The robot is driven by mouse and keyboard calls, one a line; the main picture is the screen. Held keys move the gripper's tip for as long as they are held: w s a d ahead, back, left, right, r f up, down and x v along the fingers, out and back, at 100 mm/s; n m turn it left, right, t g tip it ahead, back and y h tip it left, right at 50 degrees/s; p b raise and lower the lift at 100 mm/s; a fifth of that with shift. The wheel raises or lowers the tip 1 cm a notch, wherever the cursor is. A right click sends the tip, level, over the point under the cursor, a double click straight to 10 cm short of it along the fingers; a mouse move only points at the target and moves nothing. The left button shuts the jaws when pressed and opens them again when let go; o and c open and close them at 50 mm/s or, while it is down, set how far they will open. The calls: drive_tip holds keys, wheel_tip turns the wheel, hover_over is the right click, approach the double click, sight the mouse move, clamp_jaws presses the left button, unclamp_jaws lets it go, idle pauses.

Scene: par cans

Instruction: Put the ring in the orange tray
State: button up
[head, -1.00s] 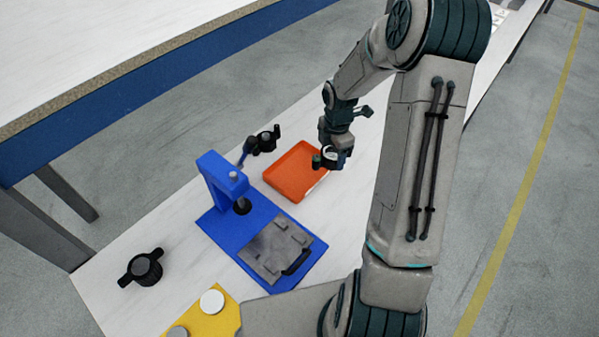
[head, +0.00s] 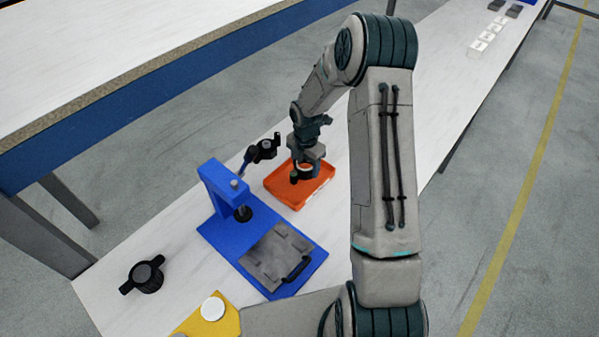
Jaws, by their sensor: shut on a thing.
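The orange tray (head: 290,202) lies on the white table, just behind and to the right of the blue press. My gripper (head: 305,177) is over the tray, pointing down. It is shut on the ring (head: 306,168), which shows as a small pale round rim between the fingers. The gripper hides the back part of the tray. I cannot tell how high the ring is above the tray floor.
A blue press (head: 222,190) with a grey plate (head: 275,255) stands left of the tray. A black two-handled part (head: 146,275) lies at the left. A yellow board (head: 205,320) with a white disc is at the front. White pieces (head: 487,38) lie far back.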

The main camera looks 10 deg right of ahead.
drive_tip(key=shift+w+a+f, duration=0.45)
drive_tip(key=shift+a, duration=0.3)
drive_tip(key=shift+f, duration=0.2)
drive_tip(key=shift+f+p, duration=0.4)
drive_tip(key=shift+f, duration=1.45)
drive_tip(key=shift+f, duration=0.2)
drive_tip(key=o, duration=0.9)
drive_tip(key=shift+r, duration=0.1)
